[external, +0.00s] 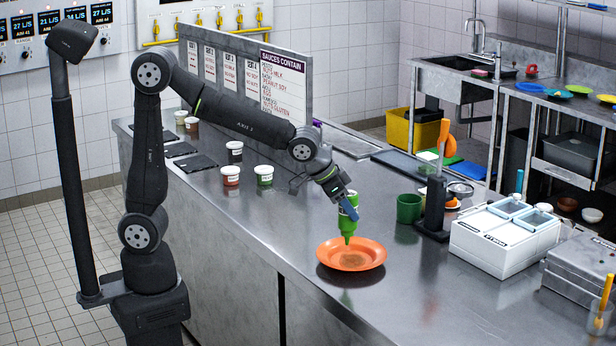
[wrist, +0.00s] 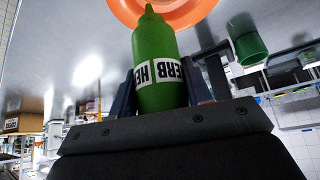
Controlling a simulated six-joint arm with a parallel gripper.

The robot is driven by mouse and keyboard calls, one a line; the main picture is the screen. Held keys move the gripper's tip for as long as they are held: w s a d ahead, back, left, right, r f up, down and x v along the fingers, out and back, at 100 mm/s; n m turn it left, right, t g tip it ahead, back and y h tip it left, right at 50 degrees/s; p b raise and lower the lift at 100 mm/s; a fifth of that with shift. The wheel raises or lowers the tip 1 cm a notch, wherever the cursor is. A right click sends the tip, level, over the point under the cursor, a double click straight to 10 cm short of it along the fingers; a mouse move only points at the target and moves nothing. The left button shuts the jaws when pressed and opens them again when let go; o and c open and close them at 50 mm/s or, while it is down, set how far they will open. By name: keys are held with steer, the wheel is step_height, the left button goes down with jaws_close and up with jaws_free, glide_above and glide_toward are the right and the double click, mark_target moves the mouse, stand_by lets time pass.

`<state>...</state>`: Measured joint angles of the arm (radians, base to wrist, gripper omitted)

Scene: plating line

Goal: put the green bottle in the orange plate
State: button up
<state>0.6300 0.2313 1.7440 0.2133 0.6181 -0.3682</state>
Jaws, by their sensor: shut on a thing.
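The green bottle (external: 347,222) has a white label and a pointed nozzle. My gripper (external: 345,197) is shut on it and holds it nozzle down, slightly tilted. The orange plate (external: 376,246) lies on the steel counter, with a brownish patch in its middle. The nozzle is over the plate, near its back part; I cannot tell whether it touches. In the wrist view the green bottle (wrist: 157,65) sits between the two fingers, its label partly hidden by them. The orange plate's rim (wrist: 190,18) shows beyond the nozzle.
A green cup (external: 409,208) stands right of the plate, beside a black stand (external: 433,210) and a white lidded container (external: 505,237). Small sauce tubs (external: 264,175) stand behind to the left. The counter in front of and left of the plate is clear.

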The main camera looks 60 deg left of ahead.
steer(key=w+a+f, duration=0.1)
steer(key=w+f, duration=0.2)
steer(key=f, duration=0.3)
steer(key=shift+a, duration=0.35)
steer(key=shift+f, duration=0.1)
steer(key=shift+f, duration=0.15)
steer(key=o, duration=0.7)
steer(key=shift+o, duration=0.2)
steer(key=v, duration=1.2)
steer(key=shift+r, duration=0.25)
